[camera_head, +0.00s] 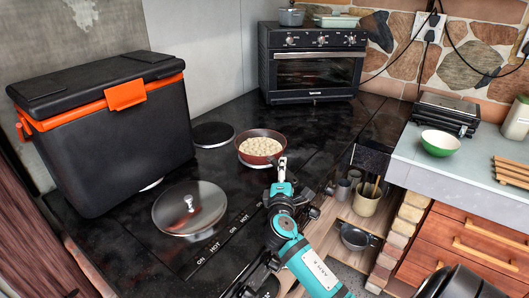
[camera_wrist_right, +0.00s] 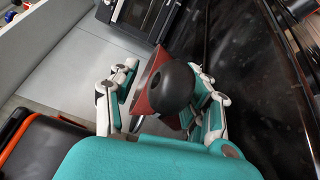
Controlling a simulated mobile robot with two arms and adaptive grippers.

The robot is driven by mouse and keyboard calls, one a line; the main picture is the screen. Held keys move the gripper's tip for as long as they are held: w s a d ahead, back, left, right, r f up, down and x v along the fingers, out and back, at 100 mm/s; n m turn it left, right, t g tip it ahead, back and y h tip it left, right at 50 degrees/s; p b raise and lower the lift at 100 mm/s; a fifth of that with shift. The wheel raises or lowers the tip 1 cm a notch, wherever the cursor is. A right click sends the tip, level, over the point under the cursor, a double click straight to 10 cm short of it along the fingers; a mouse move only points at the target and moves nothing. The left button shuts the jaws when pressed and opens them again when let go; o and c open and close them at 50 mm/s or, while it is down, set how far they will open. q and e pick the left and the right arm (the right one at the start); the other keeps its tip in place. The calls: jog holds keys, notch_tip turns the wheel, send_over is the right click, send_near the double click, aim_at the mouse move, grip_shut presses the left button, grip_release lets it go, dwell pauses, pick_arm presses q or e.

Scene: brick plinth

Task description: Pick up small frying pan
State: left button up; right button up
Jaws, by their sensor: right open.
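The small frying pan (camera_head: 258,159) is red and sits on the black cooktop, with pale round pieces in it. My right gripper (camera_head: 281,172) is at the pan's near right side. In the right wrist view my right gripper (camera_wrist_right: 160,104) is open. Its two fingers are on either side of a dark rounded piece (camera_wrist_right: 172,88), which looks like the pan's handle end, with a red part of the pan (camera_wrist_right: 152,76) behind it. I cannot tell whether a finger touches it. In the head view the handle is hidden by the gripper. My left gripper is not in view.
A glass lid (camera_head: 188,212) lies on the cooktop left of my right arm. A black cooler with orange trim (camera_head: 110,130) stands at left, a toaster oven (camera_head: 312,68) at the back. A round burner plate (camera_head: 212,134) is bare. A green bowl (camera_head: 440,143) is on the right counter.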

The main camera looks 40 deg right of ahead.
grip_shut()
dwell(0.3)
jog(key=shift+r, duration=0.15)
jog(key=shift+r, duration=0.1)
dwell(0.3)
